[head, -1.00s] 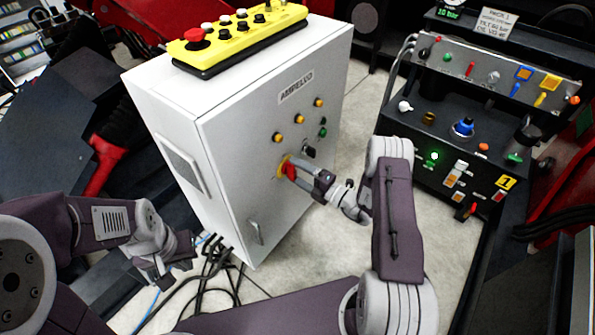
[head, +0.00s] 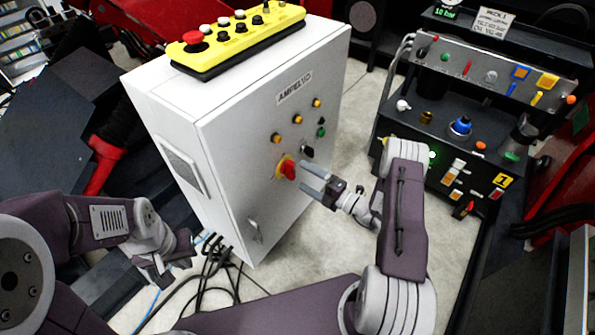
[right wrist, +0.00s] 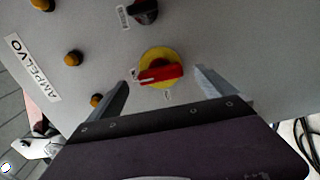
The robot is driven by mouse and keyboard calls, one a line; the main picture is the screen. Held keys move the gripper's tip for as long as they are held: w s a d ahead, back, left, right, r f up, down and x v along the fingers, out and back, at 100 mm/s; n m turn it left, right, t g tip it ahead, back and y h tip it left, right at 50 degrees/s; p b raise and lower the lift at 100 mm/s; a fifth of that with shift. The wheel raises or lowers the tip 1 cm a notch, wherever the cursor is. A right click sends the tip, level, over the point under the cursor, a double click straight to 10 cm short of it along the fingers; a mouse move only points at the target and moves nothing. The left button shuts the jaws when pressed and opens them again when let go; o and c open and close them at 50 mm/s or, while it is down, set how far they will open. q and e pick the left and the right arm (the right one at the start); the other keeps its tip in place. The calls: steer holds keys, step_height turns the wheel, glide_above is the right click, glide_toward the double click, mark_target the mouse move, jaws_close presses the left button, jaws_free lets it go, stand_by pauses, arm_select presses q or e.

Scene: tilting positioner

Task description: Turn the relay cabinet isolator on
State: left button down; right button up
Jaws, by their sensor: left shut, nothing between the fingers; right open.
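The relay cabinet (head: 235,165) is a white box with an "AMPELVO" label, standing left of centre in the head view. Its isolator (head: 287,169) is a red handle on a yellow disc on the front face. In the right wrist view the isolator (right wrist: 160,73) shows with its red handle lying roughly across the picture. My right gripper (head: 308,178) is open, just off the cabinet face to the right of the isolator, apart from it. Its fingers also show in the right wrist view (right wrist: 160,95), either side below the handle. My left gripper (head: 165,275) is shut and empty, low left of the cabinet.
A black selector switch (head: 307,151) and several amber lamps (head: 298,119) sit above the isolator. A yellow button box (head: 240,35) lies on the cabinet top. A black control panel (head: 470,125) stands at right. Cables (head: 215,262) run below the cabinet.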

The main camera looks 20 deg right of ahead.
steer(key=v, duration=0.4)
steer(key=shift+s+d, duration=0.25)
steer(key=shift+s, duration=0.05)
